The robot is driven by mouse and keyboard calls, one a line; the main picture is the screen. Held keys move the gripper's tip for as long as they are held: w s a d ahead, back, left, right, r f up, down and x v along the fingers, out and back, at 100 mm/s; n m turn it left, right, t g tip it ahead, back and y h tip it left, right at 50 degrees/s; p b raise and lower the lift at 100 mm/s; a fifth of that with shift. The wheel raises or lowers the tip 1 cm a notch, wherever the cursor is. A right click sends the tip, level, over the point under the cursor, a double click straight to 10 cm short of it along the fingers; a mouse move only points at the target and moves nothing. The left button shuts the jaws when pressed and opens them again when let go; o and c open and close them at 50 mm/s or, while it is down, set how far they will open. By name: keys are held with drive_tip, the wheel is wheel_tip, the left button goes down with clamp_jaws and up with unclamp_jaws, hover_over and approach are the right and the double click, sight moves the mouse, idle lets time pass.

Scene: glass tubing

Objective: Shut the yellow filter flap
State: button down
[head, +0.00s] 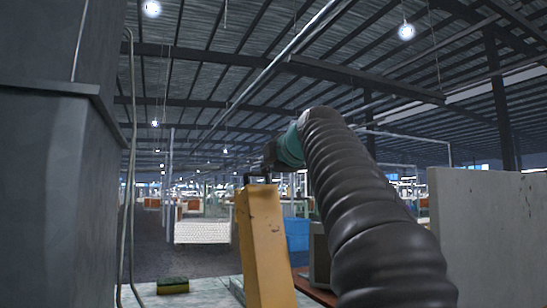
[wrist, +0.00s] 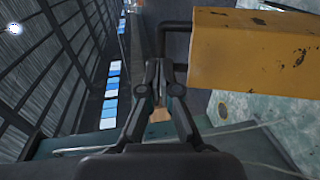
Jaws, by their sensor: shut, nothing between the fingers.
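The yellow filter flap (head: 265,248) stands upright in the lower middle of the head view, with scuffs on its face. A dark bent handle (head: 247,178) sticks out at its top. In the wrist view the flap (wrist: 255,52) fills the upper right, and its dark handle (wrist: 163,38) reaches out from its left side. My gripper (wrist: 158,66) is shut and empty, with its fingertips close to the handle; I cannot tell whether they touch. In the head view my gripper (head: 271,154) is small and partly hidden, just above the flap's top. The flap's hinge is not visible.
A large dark grey housing (head: 60,180) stands at the left with a thin pipe along it. A yellow and green sponge (head: 173,286) lies on the pale surface below. A blue bin (head: 297,233) stands behind the flap. A grey panel (head: 490,240) closes off the right.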

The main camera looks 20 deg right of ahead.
sight(258, 173)
drive_tip(key=shift+w+a+f+p, duration=0.1)
drive_tip(key=shift+w+f+p, duration=0.1)
drive_tip(key=shift+w, duration=0.85)
drive_tip(key=shift+w+f+p, duration=0.15)
drive_tip(key=shift+w, duration=0.9)
drive_tip(key=shift+w, duration=0.1)
